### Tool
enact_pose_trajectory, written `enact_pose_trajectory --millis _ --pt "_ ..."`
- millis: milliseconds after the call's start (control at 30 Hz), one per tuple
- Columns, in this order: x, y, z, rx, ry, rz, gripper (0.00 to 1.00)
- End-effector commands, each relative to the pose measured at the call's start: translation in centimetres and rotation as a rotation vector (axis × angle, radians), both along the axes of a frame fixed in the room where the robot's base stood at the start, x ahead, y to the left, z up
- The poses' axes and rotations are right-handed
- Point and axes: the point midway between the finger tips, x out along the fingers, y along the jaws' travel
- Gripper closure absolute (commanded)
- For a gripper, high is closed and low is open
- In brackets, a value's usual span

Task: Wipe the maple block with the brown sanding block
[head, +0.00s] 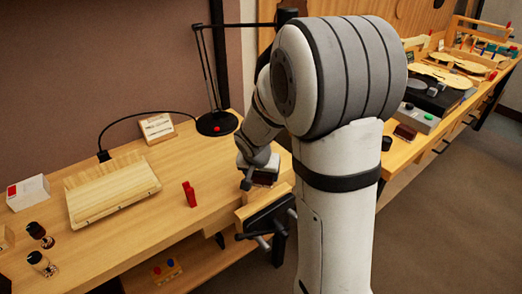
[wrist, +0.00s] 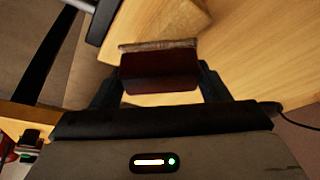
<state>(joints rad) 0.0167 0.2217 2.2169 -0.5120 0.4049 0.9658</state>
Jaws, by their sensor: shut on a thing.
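My gripper (wrist: 158,80) is shut on the brown sanding block (wrist: 160,72), with one finger at each side of it in the wrist view. The sanding block is dark reddish brown with a rough, paler strip along its far edge. In the head view my gripper (head: 258,168) is low over the front right of the bench, and the sanding block (head: 265,179) shows under it. A pale wooden piece (wrist: 165,18) lies just beyond the sanding block in the wrist view; I cannot tell whether it is the maple block or the vise jaw. Contact between them is unclear.
A vise (head: 268,213) with wooden jaws and dark metal parts is at the bench's front edge. A red clamp-like object (head: 190,194) stands left of my gripper. A black lamp base (head: 217,123) is behind. A sloped wooden board (head: 112,190) lies left.

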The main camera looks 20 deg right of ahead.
Motion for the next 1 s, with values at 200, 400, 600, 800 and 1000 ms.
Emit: enact_pose_trajectory --millis 200,400,600,800,1000 --pt "0.0 0.0 2.8 0.002 -0.001 0.007 0.53" --pt "0.0 0.2 4.5 0.002 0.000 0.010 0.53" --pt "0.1 0.3 6.3 0.002 -0.001 0.013 0.53" --pt "0.0 0.3 7.9 0.002 0.000 0.012 0.53" --pt "0.0 0.3 8.1 0.002 0.000 0.015 0.53"
